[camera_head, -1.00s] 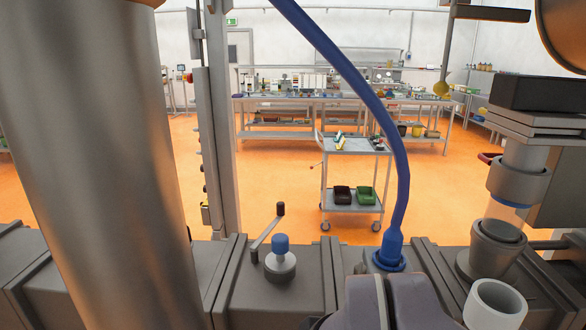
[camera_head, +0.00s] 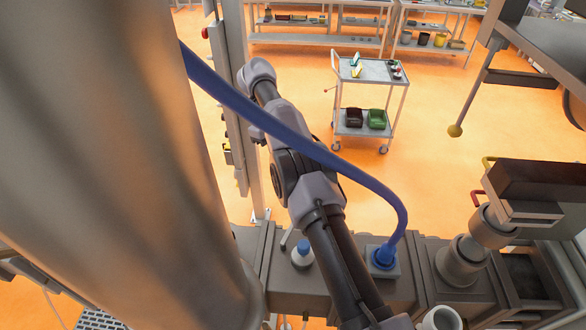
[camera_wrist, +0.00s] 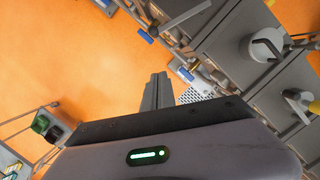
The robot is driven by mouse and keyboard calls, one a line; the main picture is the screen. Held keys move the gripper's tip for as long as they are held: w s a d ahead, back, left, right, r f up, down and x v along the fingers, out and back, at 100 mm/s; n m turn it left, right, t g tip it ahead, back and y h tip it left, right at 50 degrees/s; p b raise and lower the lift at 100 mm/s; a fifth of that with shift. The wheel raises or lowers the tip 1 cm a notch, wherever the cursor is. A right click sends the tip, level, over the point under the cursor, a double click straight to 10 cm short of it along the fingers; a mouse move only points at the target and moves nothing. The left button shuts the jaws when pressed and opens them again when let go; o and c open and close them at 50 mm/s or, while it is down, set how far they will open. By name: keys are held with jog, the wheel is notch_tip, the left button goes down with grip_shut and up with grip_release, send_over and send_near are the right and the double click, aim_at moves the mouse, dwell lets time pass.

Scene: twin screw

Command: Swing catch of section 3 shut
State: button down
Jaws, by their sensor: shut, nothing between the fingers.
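A row of grey barrel sections (camera_head: 290,280) runs across the bottom of the head view. In the wrist view the same sections (camera_wrist: 220,40) run diagonally at the upper right. A bar with a blue tip (camera_wrist: 146,36) and a small blue-and-white part (camera_wrist: 186,73) show along their side. I cannot tell which is the catch of section 3, or whether it is open. My gripper (camera_wrist: 157,80) is shut and empty, over the orange floor beside the sections in the wrist view, apart from them. My gripper's fingers do not show in the head view.
A large metal cylinder (camera_head: 110,150) fills the left of the head view. A blue hose (camera_head: 300,145) arches over my arm to a barrel port. A blue-capped fitting (camera_head: 302,255) stands close to my arm. A trolley (camera_head: 368,75) stands beyond on open floor.

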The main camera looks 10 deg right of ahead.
jog(key=shift+f, duration=0.45)
jog(key=s+d+f+b, duration=0.3)
jog(key=s+f+b, duration=0.2)
jog(key=f, duration=0.4)
jog(key=shift+d+f+b, duration=0.3)
jog(key=shift+d, duration=0.1)
jog(key=shift+s+d, duration=0.15)
